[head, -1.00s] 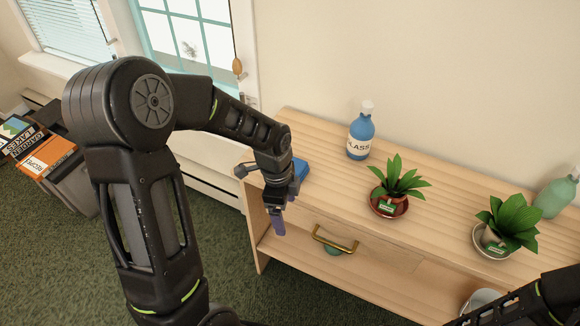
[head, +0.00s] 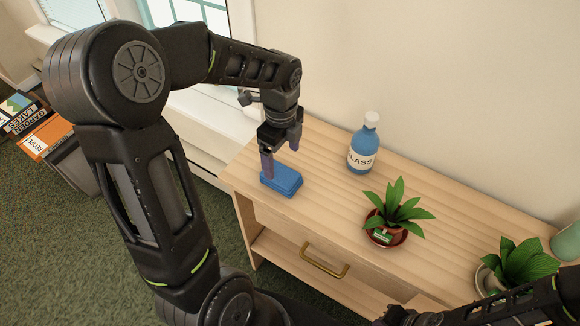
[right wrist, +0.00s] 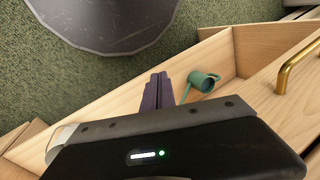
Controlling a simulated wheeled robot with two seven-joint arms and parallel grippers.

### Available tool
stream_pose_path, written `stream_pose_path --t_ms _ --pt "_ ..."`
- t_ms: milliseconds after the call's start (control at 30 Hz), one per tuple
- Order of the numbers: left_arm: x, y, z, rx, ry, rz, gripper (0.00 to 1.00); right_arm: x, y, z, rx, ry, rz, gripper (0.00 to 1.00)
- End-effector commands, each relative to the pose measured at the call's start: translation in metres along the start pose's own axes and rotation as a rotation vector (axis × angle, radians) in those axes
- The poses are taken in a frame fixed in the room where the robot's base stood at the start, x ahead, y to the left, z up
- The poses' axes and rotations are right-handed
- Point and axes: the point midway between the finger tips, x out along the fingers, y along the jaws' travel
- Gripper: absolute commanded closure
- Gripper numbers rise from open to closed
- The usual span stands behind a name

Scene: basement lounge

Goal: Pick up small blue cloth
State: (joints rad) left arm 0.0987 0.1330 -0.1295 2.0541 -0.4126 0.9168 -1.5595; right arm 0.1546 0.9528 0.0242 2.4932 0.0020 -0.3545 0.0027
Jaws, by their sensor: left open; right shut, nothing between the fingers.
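The small blue cloth (head: 282,181) is a folded, block-like bundle on the left end of the wooden cabinet top. My left gripper (head: 281,158) is open and points down at the cloth. Its fingers are just over the cloth's back part, one finger overlapping its left edge in the picture. I cannot tell whether they touch it.
On the cabinet top (head: 325,172) stand a blue glass-cleaner bottle (head: 363,146), a potted plant (head: 393,218), another plant (head: 515,262) and a green bottle (head: 568,242). A brass handle (head: 325,262) sticks out in front.

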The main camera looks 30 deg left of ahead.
Motion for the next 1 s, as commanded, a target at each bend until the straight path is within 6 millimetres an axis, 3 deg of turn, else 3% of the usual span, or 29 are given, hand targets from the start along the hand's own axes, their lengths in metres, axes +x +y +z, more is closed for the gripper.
stream_pose_path --t_ms 267,500,867,1000 --pt "0.002 0.0 0.0 -0.001 0.0 0.001 0.15 0.0 0.0 0.001 0.0 -0.002 0.0 1.0" --pt "0.024 0.0 0.0 -0.001 0.001 0.002 0.15 -0.002 -0.001 0.001 0.001 -0.002 0.001 1.0" --pt "0.028 0.0 0.0 -0.001 0.0 0.001 0.15 -0.003 -0.001 0.001 0.001 -0.002 0.001 1.0" --pt "0.041 0.001 0.001 0.001 0.001 0.004 0.15 -0.007 -0.002 0.001 0.001 -0.003 0.002 1.0"
